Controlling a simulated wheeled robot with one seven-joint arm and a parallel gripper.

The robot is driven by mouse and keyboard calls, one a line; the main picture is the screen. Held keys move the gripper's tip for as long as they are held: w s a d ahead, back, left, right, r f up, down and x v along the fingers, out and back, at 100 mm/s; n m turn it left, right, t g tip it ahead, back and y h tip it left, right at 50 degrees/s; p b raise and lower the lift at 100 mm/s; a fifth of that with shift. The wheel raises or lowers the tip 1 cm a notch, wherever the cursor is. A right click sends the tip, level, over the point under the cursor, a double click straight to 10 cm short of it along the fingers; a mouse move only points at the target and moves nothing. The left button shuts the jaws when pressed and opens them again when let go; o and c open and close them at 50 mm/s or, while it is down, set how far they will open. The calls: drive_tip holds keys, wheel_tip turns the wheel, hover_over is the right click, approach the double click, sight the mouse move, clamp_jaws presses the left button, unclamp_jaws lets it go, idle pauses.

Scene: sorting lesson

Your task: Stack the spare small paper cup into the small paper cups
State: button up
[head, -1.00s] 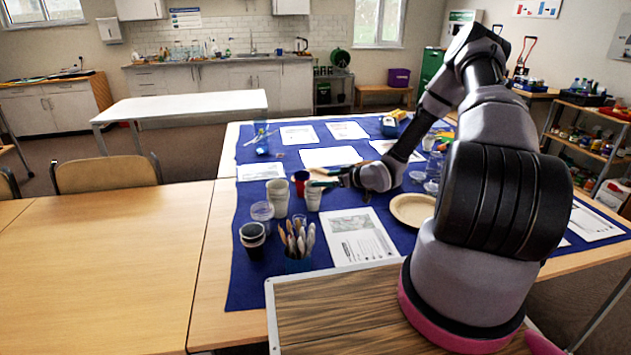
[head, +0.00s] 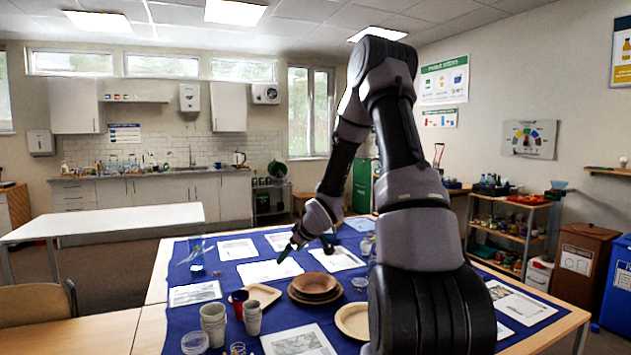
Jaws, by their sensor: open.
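A stack of small off-white paper cups (head: 213,322) stands upright on the blue cloth at the near left, with several rims showing. Another small off-white paper cup (head: 252,318) stands upright just right of it, apart from the stack; I cannot tell whether it is a single cup. A red cup (head: 238,302) is right behind them. My gripper (head: 305,251) is open and appears empty, raised beyond and right of the cups, apart from them. Its dark fingers show over the white sheets.
Brown plates (head: 315,286), a tan tray (head: 262,295) and a pale plate (head: 353,321) lie right of the cups. A clear plastic cup (head: 195,342) is at the near left. Paper sheets (head: 296,340) cover parts of the cloth. Bare wood (head: 70,336) lies left.

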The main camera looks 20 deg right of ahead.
drive_tip(key=s+r+m+h, duration=0.2)
drive_tip(key=s+r+m, duration=0.1)
drive_tip(key=s+r, duration=0.55)
drive_tip(key=s+r+m+h, duration=0.25)
drive_tip(key=s+r, duration=0.35)
drive_tip(key=r, duration=0.6)
drive_tip(key=s+a+r+m+y, duration=0.2)
drive_tip(key=s+a+r, duration=0.1)
drive_tip(key=s, duration=0.6)
drive_tip(key=s+a+r+m+g+y, duration=0.1)
drive_tip(key=s+r, duration=0.4)
drive_tip(key=s, duration=0.5)
drive_tip(key=shift+s+a+m+y, duration=0.2)
drive_tip(key=shift+a+m+y, duration=0.35)
drive_tip(key=shift+a+m, duration=0.5)
drive_tip(key=shift+a, duration=0.15)
